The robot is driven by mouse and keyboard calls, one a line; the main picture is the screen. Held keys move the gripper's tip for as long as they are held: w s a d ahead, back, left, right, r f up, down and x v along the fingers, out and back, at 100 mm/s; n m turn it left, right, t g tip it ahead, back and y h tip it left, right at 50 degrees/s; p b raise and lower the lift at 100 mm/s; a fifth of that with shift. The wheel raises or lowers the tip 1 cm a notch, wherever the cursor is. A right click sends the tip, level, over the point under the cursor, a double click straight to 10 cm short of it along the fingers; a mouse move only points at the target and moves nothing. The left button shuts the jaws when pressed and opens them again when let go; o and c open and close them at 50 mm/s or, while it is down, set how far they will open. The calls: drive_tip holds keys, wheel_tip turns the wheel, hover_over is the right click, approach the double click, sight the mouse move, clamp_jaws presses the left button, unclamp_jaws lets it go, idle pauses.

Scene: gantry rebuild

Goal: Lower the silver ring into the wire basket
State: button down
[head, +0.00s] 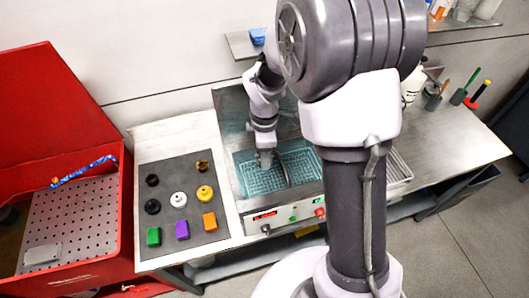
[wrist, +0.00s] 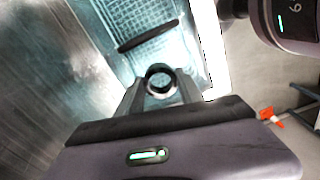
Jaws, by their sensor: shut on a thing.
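The silver ring (wrist: 160,93) is between my gripper's fingertips (wrist: 160,88) in the wrist view, its dark opening facing the camera. My gripper is shut on it. In the head view my gripper (head: 265,158) points down over the left part of the wire basket (head: 255,184); the ring is too small to make out there. The basket is a pale teal mesh set in the tank of a metal bench unit. It also shows beyond the ring in the wrist view (wrist: 135,18), with a dark bar-like handle (wrist: 148,36) across it. The ring's height above the mesh is unclear.
A dark mat (head: 165,180) left of the tank holds several round parts and coloured blocks. The unit's front panel (head: 290,217) has buttons. A red toolbox (head: 125,210) stands open at far left. A bottle (head: 413,85) and tools stand at right. My arm hides part of the bench.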

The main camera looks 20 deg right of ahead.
drive_tip(key=b, duration=0.7)
hover_over(264, 185)
drive_tip(key=shift+s+f, duration=0.1)
drive_tip(key=shift+f, duration=4.85)
drive_tip(key=shift+f+b, duration=1.95)
drive_tip(key=shift+f, duration=0.55)
drive_tip(key=c, duration=0.7)
unclamp_jaws()
drive_tip(key=shift+r, duration=0.1)
wheel_tip(264, 185, up, 17)
drive_tip(key=p, duration=0.5)
drive_tip(key=s+a+f+m+t+b, duration=0.1)
drive_tip(key=s+m+t+b, duration=0.1)
drive_tip(key=s+m+b, duration=0.4)
drive_tip(key=s+a+f+m+t+y+b, duration=0.1)
drive_tip(key=s+f+m+t+b, duration=0.1)
drive_tip(key=s+m+b, duration=0.3)
drive_tip(key=s+a+f+m+t+y+b, duration=0.1)
drive_tip(key=s+f+m+b, duration=0.1)
drive_tip(key=s+m+b, duration=0.4)
drive_tip(key=shift+s+a+f+m+t+b, duration=0.2)
drive_tip(key=shift+s+m, duration=0.3)
drive_tip(key=shift+m, duration=0.3)
drive_tip(key=shift+s+a+f+m+t+b, duration=0.1)
drive_tip(key=shift+s+a+m+t+b, duration=0.1)
drive_tip(key=shift+s+m, duration=0.45)
